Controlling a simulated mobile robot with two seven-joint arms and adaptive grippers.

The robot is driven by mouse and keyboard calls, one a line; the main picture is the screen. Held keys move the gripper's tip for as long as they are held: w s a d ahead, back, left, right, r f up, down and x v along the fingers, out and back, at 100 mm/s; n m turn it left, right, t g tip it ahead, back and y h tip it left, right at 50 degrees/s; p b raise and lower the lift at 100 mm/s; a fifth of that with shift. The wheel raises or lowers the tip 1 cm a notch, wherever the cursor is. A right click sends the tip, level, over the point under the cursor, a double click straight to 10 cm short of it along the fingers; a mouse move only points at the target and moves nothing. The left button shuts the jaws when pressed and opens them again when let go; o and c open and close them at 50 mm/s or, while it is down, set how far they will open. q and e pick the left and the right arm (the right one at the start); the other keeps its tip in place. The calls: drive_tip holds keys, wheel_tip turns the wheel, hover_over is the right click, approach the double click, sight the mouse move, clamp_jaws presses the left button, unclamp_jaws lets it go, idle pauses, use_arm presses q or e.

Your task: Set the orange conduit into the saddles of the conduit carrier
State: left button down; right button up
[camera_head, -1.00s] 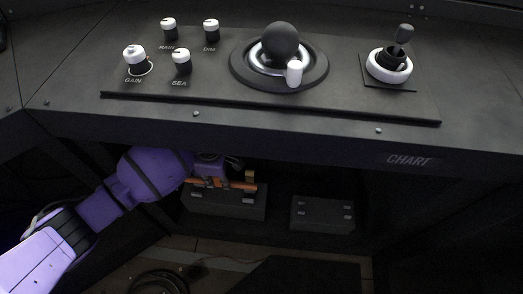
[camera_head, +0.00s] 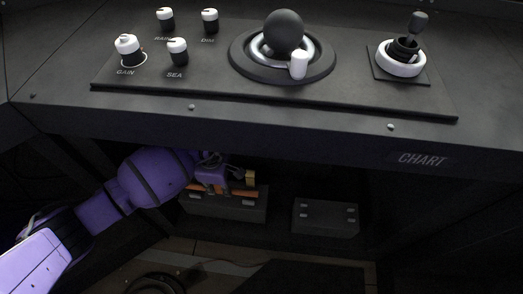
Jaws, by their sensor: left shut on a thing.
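The orange conduit (camera_head: 238,194) is a thin bar lying level across a dark grey block (camera_head: 228,211) in the recess under the console. My purple left gripper (camera_head: 214,190) reaches in from the left and is shut on the conduit. A second dark grey block (camera_head: 325,219) with several small light fittings stands to the right, apart from the conduit. Which block is the conduit carrier is unclear. My right gripper is out of view.
The console's front edge (camera_head: 300,137) overhangs the recess above my left arm. A small brass-coloured piece (camera_head: 250,178) shows just behind the conduit. A dark coiled cable (camera_head: 155,283) lies on the floor. The space between the two blocks looks clear.

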sight(226, 199)
use_arm(q)
drive_tip(key=shift+r, duration=0.1)
idle(0.5)
drive_tip(key=shift+f+b, duration=0.65)
drive_tip(key=shift+f, duration=0.6)
drive_tip(key=shift+f, duration=0.2)
drive_tip(key=shift+f+b, duration=0.3)
drive_tip(key=shift+f, duration=0.05)
drive_tip(key=c, duration=1.6)
unclamp_jaws()
drive_tip(key=shift+o, duration=0.2)
